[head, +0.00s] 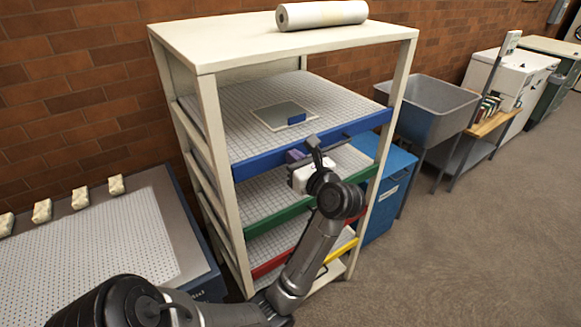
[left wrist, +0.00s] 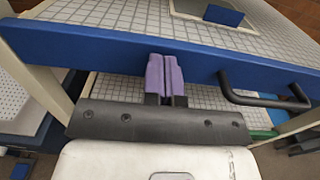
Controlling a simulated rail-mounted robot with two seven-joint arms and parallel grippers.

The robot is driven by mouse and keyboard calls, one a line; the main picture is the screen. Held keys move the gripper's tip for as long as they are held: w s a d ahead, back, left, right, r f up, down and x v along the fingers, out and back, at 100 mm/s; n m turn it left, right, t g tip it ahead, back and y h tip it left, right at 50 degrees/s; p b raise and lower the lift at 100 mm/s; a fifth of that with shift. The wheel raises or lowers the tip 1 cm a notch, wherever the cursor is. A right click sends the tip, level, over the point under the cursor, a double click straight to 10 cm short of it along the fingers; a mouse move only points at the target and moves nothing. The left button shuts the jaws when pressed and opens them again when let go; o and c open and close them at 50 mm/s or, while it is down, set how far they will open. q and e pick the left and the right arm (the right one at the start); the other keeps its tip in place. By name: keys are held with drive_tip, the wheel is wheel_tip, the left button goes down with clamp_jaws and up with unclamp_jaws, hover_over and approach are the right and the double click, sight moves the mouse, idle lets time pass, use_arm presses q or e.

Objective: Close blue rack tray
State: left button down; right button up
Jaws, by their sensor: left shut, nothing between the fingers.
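The blue rack tray (head: 262,163) is the top tray of a cream rack (head: 212,125). Its gridded surface shows, and its blue front overlaps the right post in the head view. The blue front also crosses the left wrist view (left wrist: 95,48), with a black bar handle (left wrist: 265,101) on its right part. My left gripper (head: 295,156) is shut and empty. Its purple fingertips (left wrist: 165,72) are at the blue front, left of the handle. I cannot tell whether they touch it. My right gripper is not in view.
A square panel (head: 270,111) with a small blue block (head: 297,119) lies on the blue tray. Below are green (head: 282,220), red (head: 270,265) and yellow (head: 342,251) fronts. A blue bin (head: 390,190) stands right of the rack, a perforated-top table (head: 100,240) left. Floor at right is clear.

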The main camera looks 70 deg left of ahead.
use_arm(q)
drive_tip(key=shift+a+f, duration=0.15)
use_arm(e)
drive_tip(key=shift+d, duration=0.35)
use_arm(q)
drive_tip(key=v, duration=1.4)
drive_tip(key=shift+p, duration=0.45)
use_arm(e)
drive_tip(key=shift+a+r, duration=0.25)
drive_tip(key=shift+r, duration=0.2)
